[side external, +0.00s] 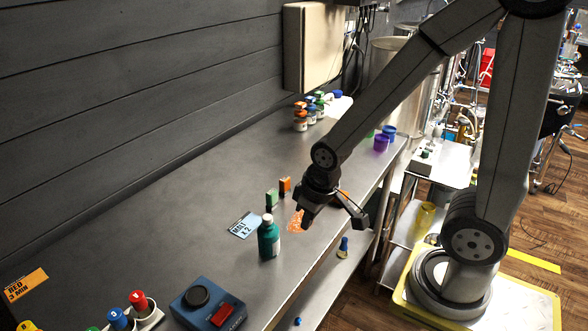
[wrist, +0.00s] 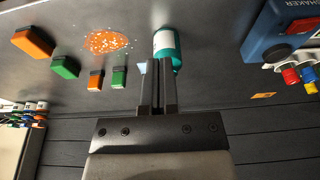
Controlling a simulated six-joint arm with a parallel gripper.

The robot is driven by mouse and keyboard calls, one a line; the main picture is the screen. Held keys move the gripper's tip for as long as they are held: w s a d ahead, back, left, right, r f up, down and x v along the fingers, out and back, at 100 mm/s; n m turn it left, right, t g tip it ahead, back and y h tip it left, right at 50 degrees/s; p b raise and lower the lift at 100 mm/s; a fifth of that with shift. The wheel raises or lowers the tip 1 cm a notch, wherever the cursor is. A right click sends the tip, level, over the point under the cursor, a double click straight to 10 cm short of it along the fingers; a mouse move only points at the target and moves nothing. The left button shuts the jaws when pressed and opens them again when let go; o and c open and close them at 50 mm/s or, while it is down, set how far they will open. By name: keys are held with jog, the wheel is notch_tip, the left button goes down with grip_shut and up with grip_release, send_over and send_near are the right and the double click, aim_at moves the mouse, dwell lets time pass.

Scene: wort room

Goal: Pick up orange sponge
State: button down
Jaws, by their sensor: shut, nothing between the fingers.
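A large orange block with a dark side, which looks like the orange sponge (wrist: 33,42), lies at the left in the wrist view. In the side view only a sliver of orange (side external: 344,194) shows behind my gripper. A smaller orange block (wrist: 96,79) stands nearer the wall; it also shows in the side view (side external: 285,184). I cannot tell for certain which one is the sponge. My gripper (wrist: 158,64) is shut and empty above the bench, to the right of both orange blocks in the wrist view.
A green block (wrist: 66,67) and a small green block (wrist: 119,76) stand among the orange ones. An orange speckled patch (wrist: 106,41) lies on the bench. A teal bottle (side external: 268,238) stands close by. A blue shaker (side external: 208,305) is at the near end.

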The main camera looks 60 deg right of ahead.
grip_release()
dwell(0.3)
jog(key=m+g, duration=0.3)
jog(key=m, duration=1.5)
send_over(339, 190)
notch_tip(339, 190, down, 5)
jog(key=shift+d+r, duration=0.1)
jog(key=shift+r, duration=0.1)
jog(key=shift+f, duration=1.3)
jog(key=shift+f, duration=0.1)
jog(key=shift+f, duration=2.5)
